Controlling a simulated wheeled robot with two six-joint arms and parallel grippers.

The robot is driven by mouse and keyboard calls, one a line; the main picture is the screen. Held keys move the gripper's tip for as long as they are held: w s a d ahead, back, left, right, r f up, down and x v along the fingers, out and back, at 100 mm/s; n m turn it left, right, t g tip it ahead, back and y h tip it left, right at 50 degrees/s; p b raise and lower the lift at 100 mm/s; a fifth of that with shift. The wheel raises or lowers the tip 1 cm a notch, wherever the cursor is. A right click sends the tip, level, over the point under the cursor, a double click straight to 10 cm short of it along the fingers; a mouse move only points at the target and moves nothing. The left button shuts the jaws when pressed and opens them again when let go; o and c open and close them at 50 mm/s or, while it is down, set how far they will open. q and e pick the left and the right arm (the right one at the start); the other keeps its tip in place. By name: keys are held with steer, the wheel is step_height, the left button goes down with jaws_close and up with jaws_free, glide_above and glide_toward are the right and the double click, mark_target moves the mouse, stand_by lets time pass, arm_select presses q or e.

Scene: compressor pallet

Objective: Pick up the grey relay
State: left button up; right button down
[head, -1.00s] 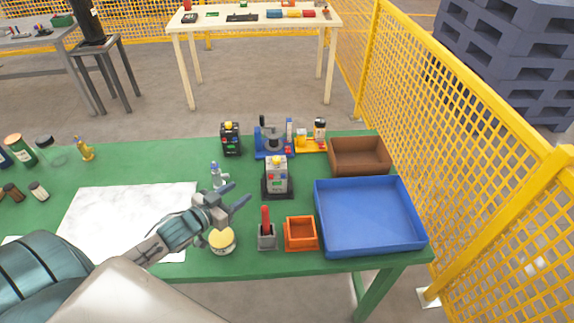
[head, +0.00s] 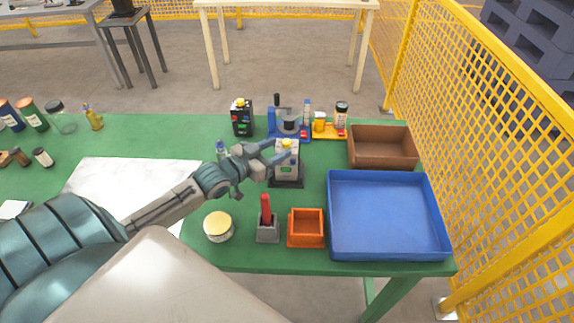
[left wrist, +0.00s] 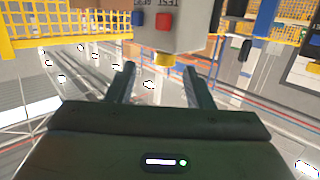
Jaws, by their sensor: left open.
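The grey relay (head: 287,166) is a light grey box with a yellow knob on top, standing upright on a black base near the middle of the green table. My left gripper (head: 279,152) is open, its fingertips at the relay's upper part, partly covering it in the head view. In the left wrist view the relay (left wrist: 178,28) appears at the top with a blue and a red button, its yellow knob between the open fingers (left wrist: 162,80). Whether the fingers touch it I cannot tell. My right gripper is not in view.
A black device (head: 242,120) and a blue fixture (head: 273,128) stand behind the relay. In front are an orange bin (head: 306,240), a red-handled tool in a grey holder (head: 267,232) and a yellow-lidded jar (head: 218,227). A blue tray (head: 385,250) and brown bin (head: 383,163) lie right.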

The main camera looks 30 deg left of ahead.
mark_target(283, 145)
arm_select(q)
steer(key=shift+w, duration=0.1)
steer(key=shift+w+f+b, duration=0.15)
steer(key=shift+w+b, duration=0.15)
steer(key=shift+w, duration=0.1)
steer(key=x, duration=0.3)
steer(key=shift+w+a+f+b, duration=0.1)
steer(key=shift+w+a+b, duration=0.1)
steer(key=shift+b, duration=0.1)
steer(key=shift+w+d, duration=0.1)
steer(key=shift+w, duration=0.2)
steer(key=shift+c, duration=1.1)
steer(key=c, duration=0.7)
jaws_close()
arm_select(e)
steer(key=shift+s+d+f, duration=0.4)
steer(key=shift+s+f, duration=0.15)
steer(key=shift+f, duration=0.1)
